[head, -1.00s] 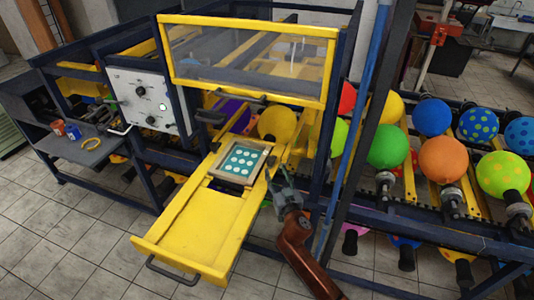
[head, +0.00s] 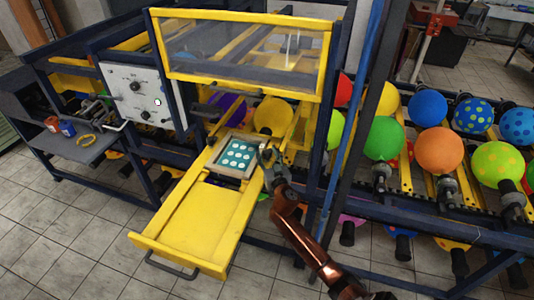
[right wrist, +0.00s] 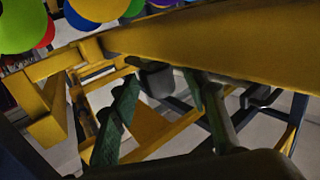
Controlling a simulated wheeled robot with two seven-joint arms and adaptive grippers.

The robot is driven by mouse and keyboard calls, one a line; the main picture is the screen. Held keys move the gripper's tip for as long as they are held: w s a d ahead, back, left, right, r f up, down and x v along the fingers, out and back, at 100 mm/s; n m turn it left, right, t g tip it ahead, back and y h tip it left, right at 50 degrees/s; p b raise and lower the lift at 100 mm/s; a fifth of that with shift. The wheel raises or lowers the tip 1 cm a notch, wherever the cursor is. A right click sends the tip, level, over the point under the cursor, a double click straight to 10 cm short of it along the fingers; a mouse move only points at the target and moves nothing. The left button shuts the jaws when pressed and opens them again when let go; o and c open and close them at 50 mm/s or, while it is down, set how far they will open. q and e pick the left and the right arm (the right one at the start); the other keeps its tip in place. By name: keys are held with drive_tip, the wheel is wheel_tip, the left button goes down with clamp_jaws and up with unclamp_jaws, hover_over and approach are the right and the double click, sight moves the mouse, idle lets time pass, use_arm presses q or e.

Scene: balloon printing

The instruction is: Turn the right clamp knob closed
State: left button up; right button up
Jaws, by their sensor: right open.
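The stencil plate (head: 221,165), teal with white dots in a pale frame, lies at the back of the yellow slide-out tray (head: 185,230). My right gripper (head: 268,154) is open at the right edge of this plate and covers the spot there in the head view. In the right wrist view a dark grey knob-like part (right wrist: 156,80), probably the right clamp knob, shows under a yellow rail, between my open fingers (right wrist: 163,84). I cannot tell whether they touch it. My left gripper is out of view.
A yellow-framed clear guard (head: 240,55) stands above and behind the plate. A blue post (head: 350,120) rises close to the right of my arm. Balloons on holders (head: 438,150) fill the right side. A white control panel (head: 135,93) is at the left.

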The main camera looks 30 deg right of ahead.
drive_tip(key=shift+c, duration=1.5)
drive_tip(key=c, duration=0.5)
drive_tip(key=shift+c, duration=0.7)
clamp_jaws()
drive_tip(key=shift+n+y+p, duration=0.3)
drive_tip(key=shift+y, duration=0.2)
drive_tip(key=n+y+p, duration=0.2)
drive_tip(key=y, duration=0.1)
drive_tip(key=shift+r+n+t+y+p, duration=0.2)
drive_tip(key=shift+n+t+y+p, duration=0.1)
drive_tip(key=shift+p, duration=0.05)
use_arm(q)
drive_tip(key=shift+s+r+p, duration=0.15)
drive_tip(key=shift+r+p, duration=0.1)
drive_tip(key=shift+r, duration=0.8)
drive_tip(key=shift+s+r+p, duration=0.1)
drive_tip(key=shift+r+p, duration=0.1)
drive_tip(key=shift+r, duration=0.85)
use_arm(e)
drive_tip(key=shift+a+f+n+y, duration=0.1)
drive_tip(key=shift+f+n+y, duration=0.1)
drive_tip(key=shift+n+y, duration=0.8)
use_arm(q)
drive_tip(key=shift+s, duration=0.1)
use_arm(e)
drive_tip(key=shift+m+y, duration=0.3)
